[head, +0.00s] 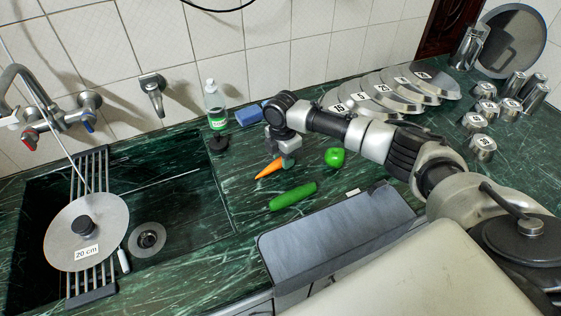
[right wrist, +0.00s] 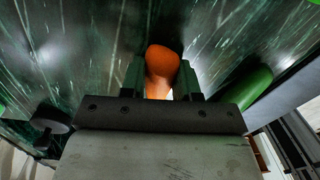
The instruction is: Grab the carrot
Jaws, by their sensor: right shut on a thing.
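The orange carrot (head: 268,169) lies at a slant near the green counter, just right of the sink, its thick end under my right gripper (head: 285,158). In the right wrist view the carrot (right wrist: 162,66) is between the two fingers of the right gripper (right wrist: 161,82), which is shut on it. Part of the carrot is hidden by the gripper. I cannot tell whether it touches the counter. My left gripper is not in view.
A green cucumber (head: 293,196) and a green pepper (head: 335,157) lie close by. A grey tray-like panel (head: 335,235) is in front. A bottle (head: 215,105) and blue sponge (head: 249,115) stand behind. The sink (head: 185,215) opens at left; lids (head: 385,90) lie at right.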

